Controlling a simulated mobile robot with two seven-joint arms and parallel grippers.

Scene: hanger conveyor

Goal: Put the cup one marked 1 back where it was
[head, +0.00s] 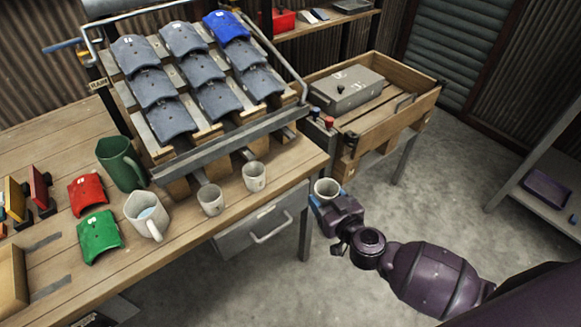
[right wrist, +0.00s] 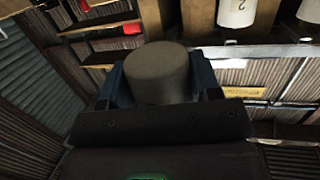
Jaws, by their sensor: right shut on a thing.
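My right gripper (head: 322,200) is shut on a small pale cup (head: 327,187) and holds it in the air, past the right end of the workbench. In the right wrist view the held cup (right wrist: 157,72) is a plain grey shape between the blue fingers; no number shows on it. Two similar cups stand on the bench's front edge: one at the right (head: 254,177) and one left of it (head: 210,199). In the right wrist view a white cup with a 2 on it (right wrist: 237,12) shows at the top. My left gripper is not in view.
The wooden workbench (head: 62,200) carries a sloped rack of grey tiles with one blue tile (head: 227,26), a white mug (head: 147,214), a green jug (head: 121,163), and red and green tiles. A wooden tray (head: 394,120) with a grey box lies behind the held cup. Open floor lies right.

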